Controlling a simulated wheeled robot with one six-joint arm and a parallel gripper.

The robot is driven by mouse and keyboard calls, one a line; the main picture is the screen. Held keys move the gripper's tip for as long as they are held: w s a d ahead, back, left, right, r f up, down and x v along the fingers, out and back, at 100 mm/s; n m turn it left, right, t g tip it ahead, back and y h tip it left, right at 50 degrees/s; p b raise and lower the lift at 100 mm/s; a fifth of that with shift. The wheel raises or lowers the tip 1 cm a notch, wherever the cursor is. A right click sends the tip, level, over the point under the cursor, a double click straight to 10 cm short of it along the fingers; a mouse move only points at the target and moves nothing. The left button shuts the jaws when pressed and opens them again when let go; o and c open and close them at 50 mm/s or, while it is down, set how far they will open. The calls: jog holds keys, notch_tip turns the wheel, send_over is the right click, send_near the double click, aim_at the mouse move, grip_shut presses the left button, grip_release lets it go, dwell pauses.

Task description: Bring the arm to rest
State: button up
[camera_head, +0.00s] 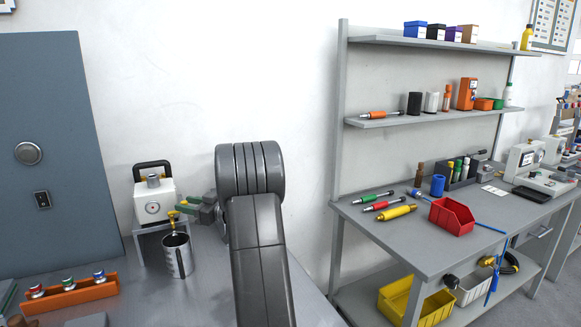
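My dark grey arm (258,255) rises from the bottom middle to a thick rounded joint (250,170). Beyond its left side, a small grey and green part that looks like my gripper (190,205) points left, partly hidden by the joint. It is too small to tell whether its fingers are apart or hold anything. Its tip appears close to a brass fitting (172,217) above a metal jug (178,256); I cannot tell whether they touch.
A white device (154,207) with a black handle stands behind the jug. An orange rack (70,298) of capped items lies front left. On the right are a workbench (412,252) with tools and a red bin (452,217), and shelves (430,117). The wall above my arm is clear.

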jog(key=b+v, duration=0.1)
jog(key=v, duration=1.1)
jog(key=p+x, duration=0.1)
jog(key=x, duration=1.2)
jog(key=shift+a, duration=0.4)
jog(key=shift+w+a+f+t+b, duration=0.1)
jog(key=shift+f+t+b, duration=0.2)
jog(key=shift+b, duration=0.1)
jog(key=shift+s+r+m+t+h+b, duration=0.15)
jog(key=shift+s+m+t+h+b, duration=0.3)
jog(key=shift+m+t+b, duration=0.45)
jog(key=shift+m+t+h+b, duration=0.45)
jog(key=shift+t+b, duration=0.15)
jog(key=shift+b, duration=0.3)
jog(key=m+t+h+b, duration=0.1)
jog(key=b, duration=0.1)
jog(key=s+m+t+h+b, duration=0.1)
jog(key=t+b, duration=0.1)
jog(key=m+t+h+b, duration=0.1)
jog(key=b, duration=0.2)
jog(key=shift+s+d+m+t+h, duration=0.25)
jog(key=shift+d+m+t+h, duration=0.05)
jog(key=shift+d+m+h, duration=0.1)
jog(key=v, duration=1.1)
jog(key=shift+r, duration=0.15)
jog(key=shift+s+d, duration=0.1)
